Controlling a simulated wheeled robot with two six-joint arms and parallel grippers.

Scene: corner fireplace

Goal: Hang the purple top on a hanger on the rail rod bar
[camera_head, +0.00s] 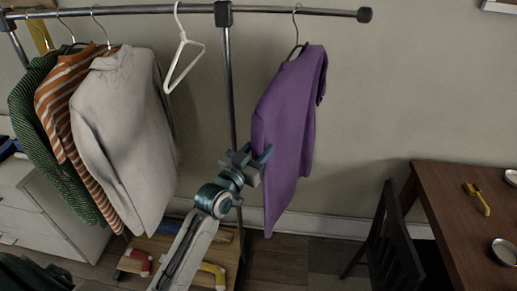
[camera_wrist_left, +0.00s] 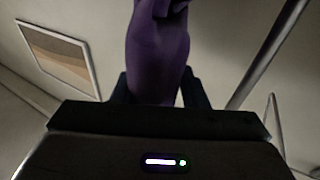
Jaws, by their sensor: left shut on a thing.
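The purple top (camera_head: 290,120) hangs on a dark hanger (camera_head: 296,28) whose hook is at the rail rod bar (camera_head: 262,9), right of the upright post. My left gripper (camera_head: 252,160) is at the left edge of the purple top and is shut on its fabric. In the left wrist view the purple cloth (camera_wrist_left: 157,55) runs down between the two dark fingers (camera_wrist_left: 152,92). An empty white hanger (camera_head: 183,50) hangs on the bar left of the post. My right gripper is not in view.
A grey top (camera_head: 122,140), an orange striped top (camera_head: 62,100) and a green one (camera_head: 30,110) hang at the left of the bar. A wooden table (camera_head: 450,205) and dark chair (camera_head: 390,250) stand at right. A white drawer unit (camera_head: 30,205) is at left.

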